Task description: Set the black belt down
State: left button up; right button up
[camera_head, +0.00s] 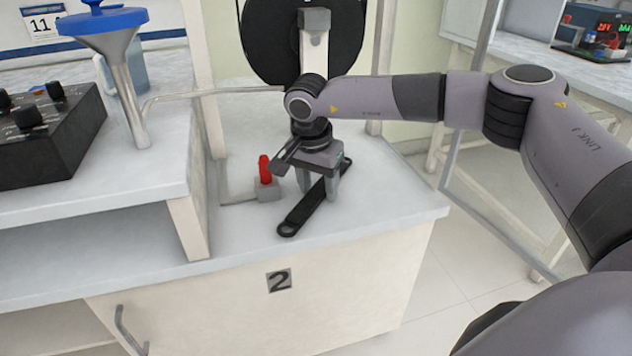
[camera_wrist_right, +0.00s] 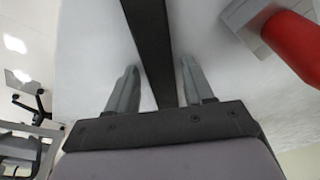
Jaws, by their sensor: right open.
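The black belt (camera_head: 303,212) lies flat on the white counter top, running from front left to back right. It also shows in the right wrist view (camera_wrist_right: 150,45) as a dark strip. My right gripper (camera_head: 318,192) is over the belt, pointing down, with its fingers apart. In the right wrist view the open fingers (camera_wrist_right: 155,88) stand on either side of the belt, with a gap to it on both sides. The belt's far part is partly hidden by the gripper. My left gripper does not show.
A red-handled fixture (camera_head: 265,172) stands close left of the belt. A large black disc (camera_head: 270,40) on a stand is behind. A raised shelf with a black control box (camera_head: 50,135) and a blue-topped funnel (camera_head: 110,50) is left. The counter's right edge is near the gripper.

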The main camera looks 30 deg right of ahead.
aim_at(317, 192)
jog(key=r, duration=0.1)
jog(key=r+p, duration=0.1)
jog(key=r, duration=0.1)
jog(key=r+p, duration=0.1)
jog(key=r, duration=0.1)
jog(key=shift+s+a, duration=0.25)
jog(key=shift+s, duration=0.05)
pick_arm(q)
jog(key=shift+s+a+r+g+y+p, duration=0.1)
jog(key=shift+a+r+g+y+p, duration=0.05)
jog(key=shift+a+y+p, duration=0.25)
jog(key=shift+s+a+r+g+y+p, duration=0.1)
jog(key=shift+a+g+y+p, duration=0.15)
jog(key=shift+p, duration=0.2)
pick_arm(e)
notch_tip(317, 192, up, 7)
jog(key=a, duration=0.1)
jog(key=shift+s, duration=0.2)
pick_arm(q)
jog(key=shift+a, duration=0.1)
pick_arm(e)
jog(key=shift+a, duration=0.1)
